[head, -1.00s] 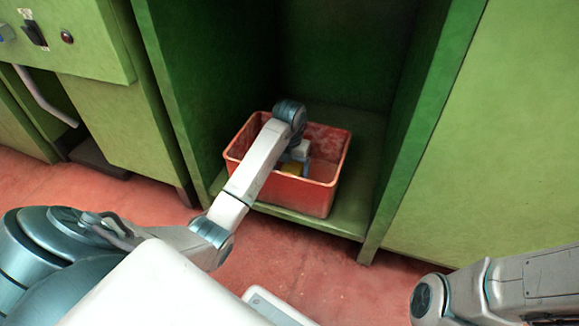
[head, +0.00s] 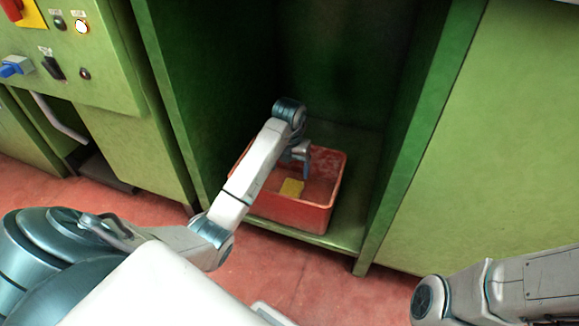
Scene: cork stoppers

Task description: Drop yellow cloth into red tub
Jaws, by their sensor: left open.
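The red tub (head: 300,214) stands on the low green shelf inside the open cabinet bay. The yellow cloth (head: 291,188) lies inside the tub, toward its near side. My left gripper (head: 303,170) hangs over the tub with its fingers pointing down. It is open and apart from the cloth, a little behind and to the right of it. My left forearm hides the tub's left part. My right arm shows at the lower right, but its gripper is out of view.
The green cabinet side walls (head: 400,150) rise close on both sides of the tub. A control panel (head: 70,50) with knobs and buttons is at the upper left. The red floor (head: 290,268) in front of the shelf is clear.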

